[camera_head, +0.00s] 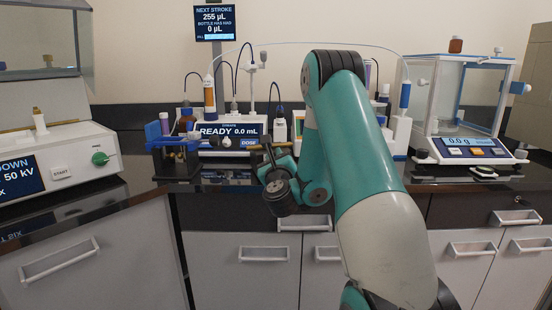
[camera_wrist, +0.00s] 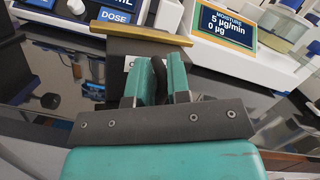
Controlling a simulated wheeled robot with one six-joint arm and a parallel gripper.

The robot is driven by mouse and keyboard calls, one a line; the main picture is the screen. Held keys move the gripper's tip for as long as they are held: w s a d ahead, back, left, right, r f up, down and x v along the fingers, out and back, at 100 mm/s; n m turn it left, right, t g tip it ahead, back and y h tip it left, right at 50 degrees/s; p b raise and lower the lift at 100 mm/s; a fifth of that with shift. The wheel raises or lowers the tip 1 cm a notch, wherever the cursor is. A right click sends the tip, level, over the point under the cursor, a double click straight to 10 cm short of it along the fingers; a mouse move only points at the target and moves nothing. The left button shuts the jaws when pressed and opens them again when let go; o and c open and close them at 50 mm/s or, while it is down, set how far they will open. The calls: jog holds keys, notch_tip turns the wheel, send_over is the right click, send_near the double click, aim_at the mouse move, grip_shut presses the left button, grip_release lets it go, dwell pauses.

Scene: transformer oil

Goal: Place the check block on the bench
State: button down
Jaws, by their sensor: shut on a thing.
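A dark grey block with a white label, which I take to be the check block (camera_wrist: 122,50), is at the fingertips of my gripper (camera_wrist: 164,66) in the wrist view. My teal fingers are closed around a narrow dark upright part of it. A long brass strip (camera_wrist: 135,31) lies along its far edge. In the head view my gripper (camera_head: 272,158) is over the front part of the black bench (camera_head: 235,180), and the brass strip shows just above it. The fingers hide much of the block. I cannot tell whether it touches the bench.
The dosing unit (camera_head: 225,130) with READY display stands behind my gripper. A blue rack (camera_head: 172,150) with vials is to the left. The balance (camera_head: 470,148) is at right, and the moisture meter (camera_wrist: 228,28) shows beyond the block. Cabinets (camera_head: 245,250) front the bench.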

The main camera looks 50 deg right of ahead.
jog(key=shift+f+b, duration=0.2)
jog(key=shift+b, duration=0.1)
jog(key=c, duration=0.7)
grip_release()
jog(key=shift+f, duration=0.1)
